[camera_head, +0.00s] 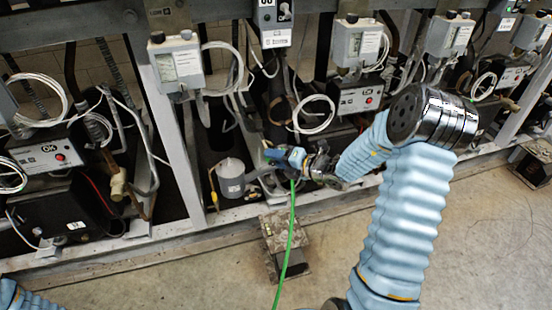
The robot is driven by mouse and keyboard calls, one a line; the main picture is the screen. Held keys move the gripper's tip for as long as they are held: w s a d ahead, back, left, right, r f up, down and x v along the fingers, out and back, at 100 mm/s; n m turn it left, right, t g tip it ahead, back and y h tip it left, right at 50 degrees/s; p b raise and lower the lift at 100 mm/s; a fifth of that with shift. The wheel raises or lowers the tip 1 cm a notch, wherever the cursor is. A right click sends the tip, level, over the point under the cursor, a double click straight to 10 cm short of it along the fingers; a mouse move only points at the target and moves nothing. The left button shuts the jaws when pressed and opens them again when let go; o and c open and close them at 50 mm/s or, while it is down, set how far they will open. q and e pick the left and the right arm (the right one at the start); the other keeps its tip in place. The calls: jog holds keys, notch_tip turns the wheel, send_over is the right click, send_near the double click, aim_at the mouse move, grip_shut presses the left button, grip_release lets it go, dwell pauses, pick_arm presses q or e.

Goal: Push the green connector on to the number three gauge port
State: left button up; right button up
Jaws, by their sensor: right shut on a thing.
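My right gripper (287,157) reaches in from the right, low at the front of the rack. It is shut on the green connector, which is small and mostly hidden by the fingers. The connector's green hose (291,225) hangs from the gripper down past the rack's lower rail toward the floor. The gripper is beside dark pipework and to the right of a grey cylinder. I cannot make out the number three gauge port or whether the connector touches it. Of my left arm only a blue sleeve shows at the bottom left corner; its gripper is out of view.
Grey pressure switch boxes (176,62) line the rack's upper part. Looped white cables (314,114) hang around the work spot. The grey cylinder (231,178) and an upright frame post (176,140) stand left of the gripper.

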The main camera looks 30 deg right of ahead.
jog(key=o, duration=1.8)
jog(key=p+v, duration=0.1)
jog(key=v, duration=0.1)
jog(key=p+v, duration=0.2)
jog(key=v, duration=0.1)
jog(key=d+p+v, duration=0.1)
jog(key=v, duration=0.1)
jog(key=shift+w+d+r+p, duration=0.2)
jog(key=shift+r+p, duration=0.15)
jog(key=shift+r, duration=0.05)
jog(key=shift+a+f, duration=0.1)
